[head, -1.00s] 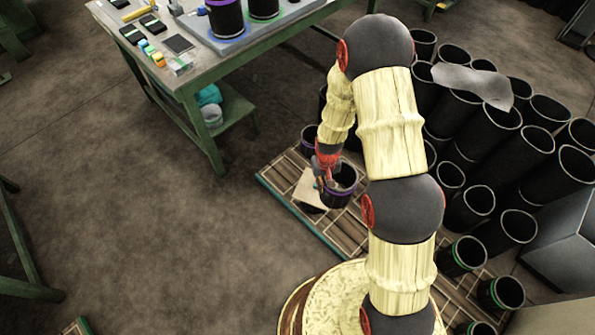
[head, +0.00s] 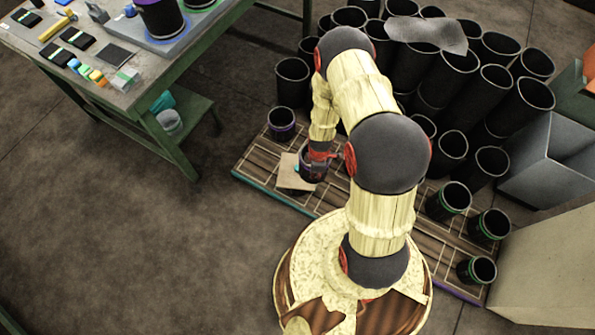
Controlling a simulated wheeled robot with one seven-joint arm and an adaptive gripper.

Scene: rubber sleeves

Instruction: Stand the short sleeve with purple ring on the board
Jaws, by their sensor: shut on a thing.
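My gripper (head: 320,154) is shut on a short black sleeve (head: 310,172) at its upper rim. The sleeve looks upright, over or on the wooden pallet, and its ring is mostly hidden now; I cannot tell whether it touches the pallet. Another short sleeve with a purple ring (head: 281,124) stands on the pallet, just up and left of my gripper. The grey board (head: 178,43) lies on the green-legged table at the upper left. A dark sleeve with a purple ring (head: 162,18) stands on it on a blue mark, and a green-ringed one is partly cut off.
A tan flat piece (head: 291,174) lies beside the held sleeve. The table (head: 118,97) holds small dark and coloured items. Open floor lies at the left.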

